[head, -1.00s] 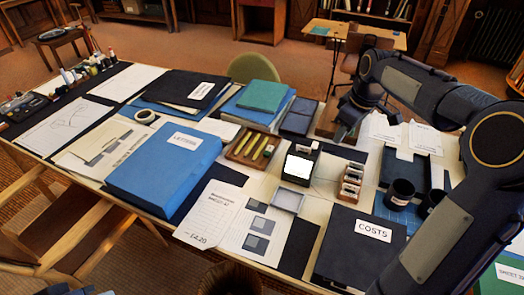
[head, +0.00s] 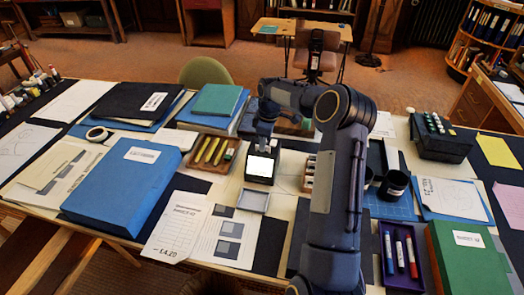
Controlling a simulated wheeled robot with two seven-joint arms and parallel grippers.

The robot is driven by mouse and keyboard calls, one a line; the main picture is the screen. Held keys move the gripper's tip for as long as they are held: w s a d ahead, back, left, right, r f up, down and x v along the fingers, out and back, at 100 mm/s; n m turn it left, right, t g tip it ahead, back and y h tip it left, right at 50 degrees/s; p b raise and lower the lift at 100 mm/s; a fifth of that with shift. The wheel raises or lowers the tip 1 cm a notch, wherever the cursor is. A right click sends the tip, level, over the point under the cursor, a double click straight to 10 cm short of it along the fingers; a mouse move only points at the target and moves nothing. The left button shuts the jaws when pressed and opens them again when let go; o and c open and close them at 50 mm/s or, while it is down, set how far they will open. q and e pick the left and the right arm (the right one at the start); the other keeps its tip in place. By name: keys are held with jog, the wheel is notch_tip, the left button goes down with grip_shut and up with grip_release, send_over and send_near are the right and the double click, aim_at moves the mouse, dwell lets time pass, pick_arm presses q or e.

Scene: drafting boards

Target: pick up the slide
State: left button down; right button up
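A small black box with a glowing white square (head: 261,167), like a slide viewer, stands in the middle of the table. I cannot clearly make out a separate slide on it. My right arm reaches in from the lower right, and my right gripper (head: 263,140) hangs fingers down at the far edge of this box, close above or behind it. Its fingers are small and dark against the box, so I cannot tell whether they are open or hold anything. A narrow holder with pale upright pieces (head: 309,173) stands to the right, partly hidden by my arm. My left gripper is out of view.
A shallow grey tray (head: 253,201) lies in front of the glowing box. A wooden pencil tray (head: 212,153) is to its left, and a thick blue binder (head: 126,185) further left. Dark cups (head: 394,185) and a purple marker tray (head: 400,255) stand right of my arm.

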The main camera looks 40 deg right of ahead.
jog(key=shift+w+f, duration=0.1)
jog(key=shift+f, duration=0.65)
grip_shut()
jog(key=shift+r, duration=0.15)
